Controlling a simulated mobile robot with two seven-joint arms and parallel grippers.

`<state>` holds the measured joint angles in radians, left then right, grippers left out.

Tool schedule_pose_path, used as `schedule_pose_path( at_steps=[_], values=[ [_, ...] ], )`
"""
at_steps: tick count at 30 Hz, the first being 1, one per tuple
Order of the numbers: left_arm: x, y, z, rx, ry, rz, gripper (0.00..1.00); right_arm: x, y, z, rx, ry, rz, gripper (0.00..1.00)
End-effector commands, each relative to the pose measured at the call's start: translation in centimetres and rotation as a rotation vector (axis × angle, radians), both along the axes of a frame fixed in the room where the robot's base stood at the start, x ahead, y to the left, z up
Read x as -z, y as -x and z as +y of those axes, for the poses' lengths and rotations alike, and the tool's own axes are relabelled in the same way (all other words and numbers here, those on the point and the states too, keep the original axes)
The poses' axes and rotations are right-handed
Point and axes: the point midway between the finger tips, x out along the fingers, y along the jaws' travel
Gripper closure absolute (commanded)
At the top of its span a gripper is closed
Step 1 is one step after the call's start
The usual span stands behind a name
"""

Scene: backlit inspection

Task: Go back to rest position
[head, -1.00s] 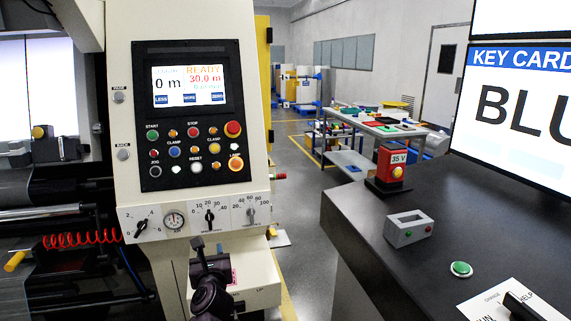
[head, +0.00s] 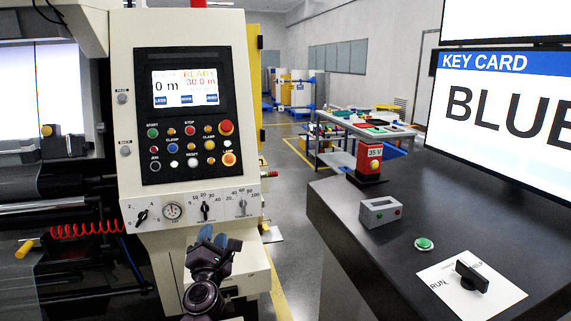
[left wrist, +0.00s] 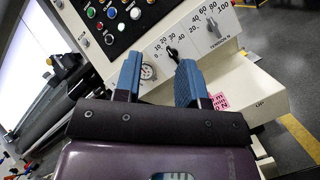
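My left gripper (head: 213,238) is in front of the lower part of the machine's cream control panel (head: 126,75), below the row of dials. In the left wrist view the left gripper (left wrist: 158,78) shows two blue fingers apart, with nothing between them. The pressure gauge (left wrist: 148,72) and a black knob (left wrist: 172,52) appear behind the gap. I cannot tell how far the fingertips are from the panel. My right gripper is in neither view.
A dark desk (head: 340,215) at the right bears a grey box (head: 380,212), a green button (head: 424,244), a RUN switch (head: 471,276) and a red 35 V unit (head: 368,160). A screen (head: 505,120) reads BLUE. Open floor (head: 295,215) lies between machine and desk.

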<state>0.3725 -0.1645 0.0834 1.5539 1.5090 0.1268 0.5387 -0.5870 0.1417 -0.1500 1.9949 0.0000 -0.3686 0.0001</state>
Motion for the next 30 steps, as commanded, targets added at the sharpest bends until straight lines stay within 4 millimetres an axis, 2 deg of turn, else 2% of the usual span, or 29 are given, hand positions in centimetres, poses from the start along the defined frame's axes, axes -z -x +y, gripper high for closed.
schedule_pose_path(
  at_steps=[5, 11, 17, 20, 24, 30],
  values=[
    [-0.2, 2.1, -0.4, -0.029, -0.469, -0.015, 0.63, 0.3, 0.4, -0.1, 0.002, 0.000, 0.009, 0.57],
    [2.8, 5.3, -0.2, -0.060, -0.994, 0.023, 0.63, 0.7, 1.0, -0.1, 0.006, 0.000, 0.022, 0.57],
    [8.2, 9.9, 1.3, -0.056, -1.506, 0.117, 0.63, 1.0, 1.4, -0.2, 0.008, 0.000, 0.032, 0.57],
    [11.5, 12.9, 2.6, -0.032, -1.753, 0.182, 0.63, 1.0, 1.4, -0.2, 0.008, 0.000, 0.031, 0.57],
    [16.2, 18.2, 4.7, 0.032, -2.058, 0.281, 0.63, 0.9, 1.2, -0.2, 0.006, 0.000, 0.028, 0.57],
    [21.5, 26.3, 7.6, 0.156, -2.311, 0.405, 0.63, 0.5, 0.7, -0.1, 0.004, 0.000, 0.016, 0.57]
  ],
)
